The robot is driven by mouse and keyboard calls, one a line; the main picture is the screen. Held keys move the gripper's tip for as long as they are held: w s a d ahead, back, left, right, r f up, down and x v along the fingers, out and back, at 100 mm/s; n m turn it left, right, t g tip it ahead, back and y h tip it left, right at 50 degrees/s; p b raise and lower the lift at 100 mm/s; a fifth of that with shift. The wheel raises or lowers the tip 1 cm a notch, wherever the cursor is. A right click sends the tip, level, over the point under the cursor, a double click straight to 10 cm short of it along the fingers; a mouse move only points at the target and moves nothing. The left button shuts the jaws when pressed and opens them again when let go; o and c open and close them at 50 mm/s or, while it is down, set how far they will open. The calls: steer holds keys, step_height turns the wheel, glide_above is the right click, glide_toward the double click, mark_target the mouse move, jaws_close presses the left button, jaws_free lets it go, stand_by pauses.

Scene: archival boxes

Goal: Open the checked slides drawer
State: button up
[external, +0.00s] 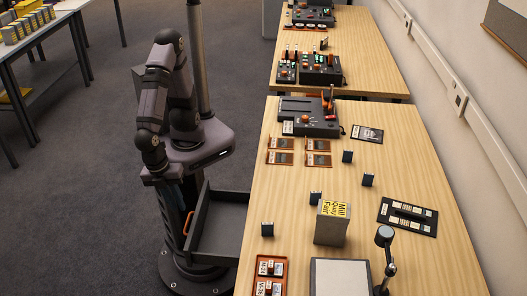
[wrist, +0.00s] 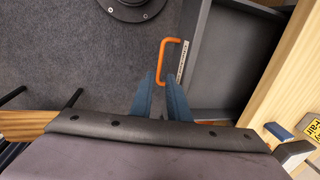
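The checked slides drawer (external: 218,228) is a dark grey tray under the left side of the near table. It stands pulled out, and its empty-looking inside shows from above. Its orange handle (external: 188,222) is on the left front. In the wrist view the drawer (wrist: 228,55) is at upper right, with a white label strip (wrist: 182,62) beside the orange handle (wrist: 166,42). My gripper (wrist: 159,77) has its two blue fingers apart, with the handle's near end between or just below the tips. I cannot tell if they touch it.
The near table (external: 400,230) holds a grey box with a yellow label (external: 332,223), small dark blocks (external: 347,157), an orange-rimmed tray (external: 270,272), slide holders (external: 408,216) and a lamp (external: 384,240).

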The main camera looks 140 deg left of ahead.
steer(key=shift+o, duration=1.4)
step_height(320, 180, down, 7)
steer(key=w+p, duration=0.1)
steer(key=p, duration=0.4)
steer(key=shift+w+f, duration=0.15)
steer(key=shift+w, duration=0.25)
steer(key=shift+a, duration=0.1)
steer(key=shift+c, duration=0.5)
jaws_close()
